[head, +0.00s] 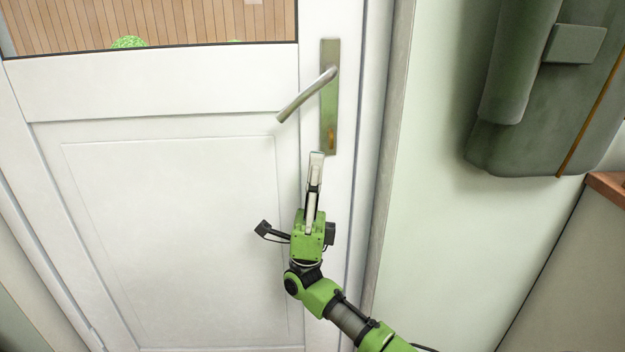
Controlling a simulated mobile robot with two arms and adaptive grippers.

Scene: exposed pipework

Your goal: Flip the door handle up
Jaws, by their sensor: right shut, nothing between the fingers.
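The door handle (306,95) is a silver lever on a tall, worn metal backplate (329,115) near the right edge of the white door (168,230). The lever slants down to the left from its pivot near the plate's upper part. My right gripper (316,158) is shut and empty. In the picture its fingertips lie at the plate's lower end, below the lever and apart from it. I cannot tell whether the fingertips touch the door. My left gripper is not in view.
The door has a window (150,22) at the top showing wooden boards and some green foliage. A grey-green padded object (545,100) is on the wall at the upper right. A brown ledge (608,187) lies at the right edge. The wall beside the door frame is bare.

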